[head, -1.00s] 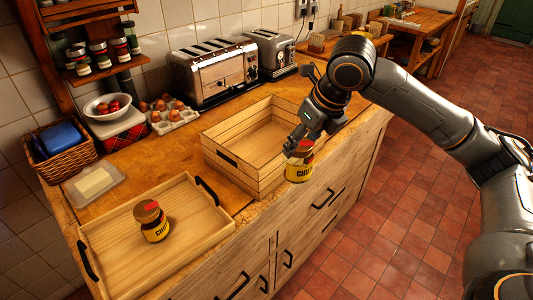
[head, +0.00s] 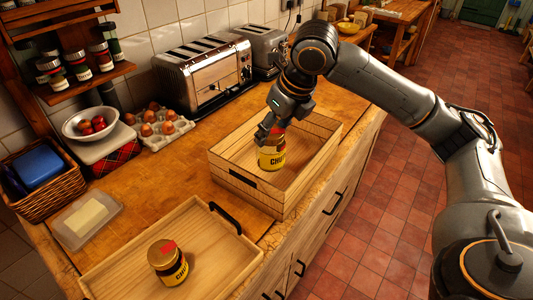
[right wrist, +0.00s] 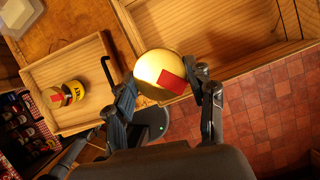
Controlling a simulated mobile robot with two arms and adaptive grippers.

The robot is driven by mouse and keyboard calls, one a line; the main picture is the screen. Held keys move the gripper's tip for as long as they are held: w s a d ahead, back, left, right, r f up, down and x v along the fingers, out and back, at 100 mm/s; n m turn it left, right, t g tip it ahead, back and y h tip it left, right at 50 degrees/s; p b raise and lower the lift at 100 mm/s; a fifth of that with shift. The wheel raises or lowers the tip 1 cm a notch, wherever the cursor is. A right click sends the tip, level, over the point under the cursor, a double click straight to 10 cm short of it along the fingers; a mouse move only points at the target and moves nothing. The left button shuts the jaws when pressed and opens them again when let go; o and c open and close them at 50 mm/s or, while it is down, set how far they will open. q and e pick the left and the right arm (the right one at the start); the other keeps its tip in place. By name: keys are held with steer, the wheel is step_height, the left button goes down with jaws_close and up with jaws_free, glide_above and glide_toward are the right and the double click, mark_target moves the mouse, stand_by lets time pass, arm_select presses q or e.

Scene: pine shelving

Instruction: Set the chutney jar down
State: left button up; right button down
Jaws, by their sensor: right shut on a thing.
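My right gripper (head: 268,132) is shut on a chutney jar (head: 271,156) with a yellow label and a red mark on its lid. In the head view the jar is upright and appears over the inside of the wooden crate (head: 240,184). I cannot tell whether its base touches the crate floor. In the right wrist view the fingers (right wrist: 165,82) close on either side of the jar's pale lid (right wrist: 150,68). A second, similar chutney jar (head: 168,262) stands in the wooden tray (head: 215,240). My left gripper is not in view.
A toaster (head: 205,75) stands behind the crate. An egg carton (head: 160,130), a bowl of red fruit (head: 90,122), a butter dish (head: 85,220) and a wicker basket (head: 45,190) are at the left. The counter between tray and toaster is clear.

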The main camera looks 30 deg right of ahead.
steer(key=w+d+f+p, duration=0.4)
steer(key=w+d+f, duration=0.5)
steer(key=f, duration=0.3)
steer(key=shift+w+f, duration=0.35)
steer(key=shift+c, duration=2.4)
jaws_free()
steer(key=shift+f, duration=0.1)
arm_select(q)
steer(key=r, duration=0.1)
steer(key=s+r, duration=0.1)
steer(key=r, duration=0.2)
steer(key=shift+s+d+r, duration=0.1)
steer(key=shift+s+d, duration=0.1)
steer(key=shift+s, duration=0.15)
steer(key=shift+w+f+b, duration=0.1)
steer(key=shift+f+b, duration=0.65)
arm_select(e)
steer(key=v, duration=1.2)
